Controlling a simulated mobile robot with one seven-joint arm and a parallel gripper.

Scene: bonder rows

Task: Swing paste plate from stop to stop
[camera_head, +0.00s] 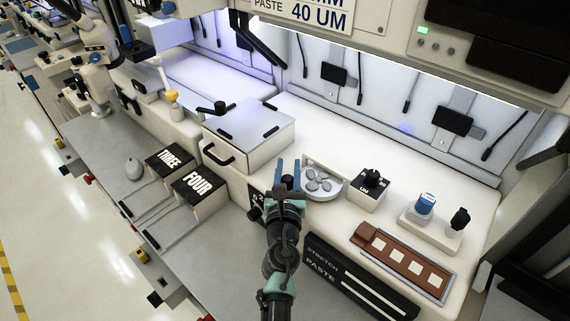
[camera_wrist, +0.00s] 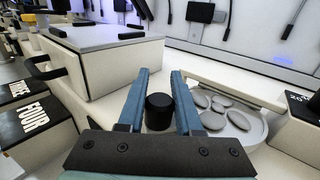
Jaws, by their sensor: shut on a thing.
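The paste plate (camera_head: 334,191) is a round pale dish with several flat grey blobs on it, set in the white bench just right of my gripper. In the wrist view the plate (camera_wrist: 255,126) shows at the right, partly behind a finger. My gripper (camera_head: 288,168) has two blue fingers; in the wrist view the gripper (camera_wrist: 163,78) is shut on a short black knob (camera_wrist: 159,104), one finger on each side. The knob is hidden in the head view. I cannot see how the knob joins the plate, nor its stops.
A black-knobbed box (camera_head: 369,190) stands right of the plate, with a brown strip of pale squares (camera_head: 402,259) in front. A lidded white box (camera_head: 250,128) stands behind left. Blocks marked THREE (camera_head: 169,160) and FOUR (camera_head: 198,186) lie left. A STRETCH PASTE panel (camera_head: 345,275) is on the front.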

